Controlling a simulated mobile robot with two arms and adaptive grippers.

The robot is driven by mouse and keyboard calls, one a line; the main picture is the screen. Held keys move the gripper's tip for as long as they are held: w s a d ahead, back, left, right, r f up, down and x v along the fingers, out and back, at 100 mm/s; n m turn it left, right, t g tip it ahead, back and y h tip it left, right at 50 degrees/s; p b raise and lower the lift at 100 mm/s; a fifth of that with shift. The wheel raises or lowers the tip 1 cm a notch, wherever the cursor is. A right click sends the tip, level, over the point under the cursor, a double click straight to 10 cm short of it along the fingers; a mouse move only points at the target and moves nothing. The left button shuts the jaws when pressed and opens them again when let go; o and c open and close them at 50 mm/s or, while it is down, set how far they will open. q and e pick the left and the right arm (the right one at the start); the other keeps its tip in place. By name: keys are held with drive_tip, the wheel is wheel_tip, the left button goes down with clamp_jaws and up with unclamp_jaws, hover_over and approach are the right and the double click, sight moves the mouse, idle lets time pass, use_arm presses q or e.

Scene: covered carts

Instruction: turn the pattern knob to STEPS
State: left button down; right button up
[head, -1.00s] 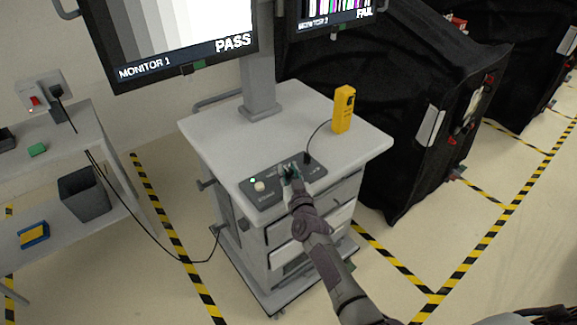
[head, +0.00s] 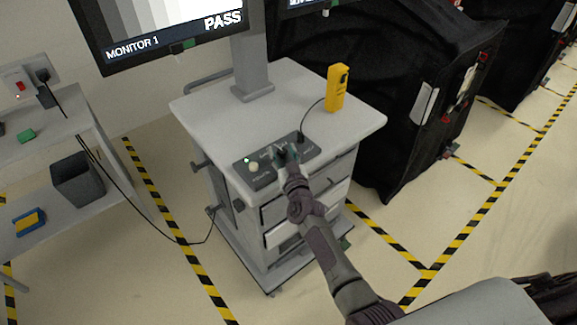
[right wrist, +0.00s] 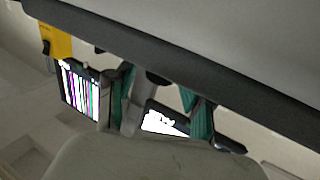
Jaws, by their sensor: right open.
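The dark control panel (head: 262,172) lies on the front of the grey cart top, with a lit green light and a pale round button (head: 253,167) at its left. My right gripper (head: 285,156) is over the middle of the panel, open, and hides what is under it there. In the right wrist view, its green-padded fingers (right wrist: 163,98) stand apart at the panel edge. A small dark stub, perhaps the pattern knob (right wrist: 157,78), shows between them; I cannot tell whether they touch it. The knob's setting is not readable. My left gripper is not in view.
Monitor 1 (head: 160,30) shows grey bands and PASS. A yellow handheld device (head: 337,88) stands at the cart's back right, with a cable to the panel. A black covered cart (head: 400,100) stands close on the right. A shelf with a grey bin (head: 78,182) is on the left.

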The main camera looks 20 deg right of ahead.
drive_tip(key=s, duration=1.1)
drive_tip(key=shift+a, duration=0.2)
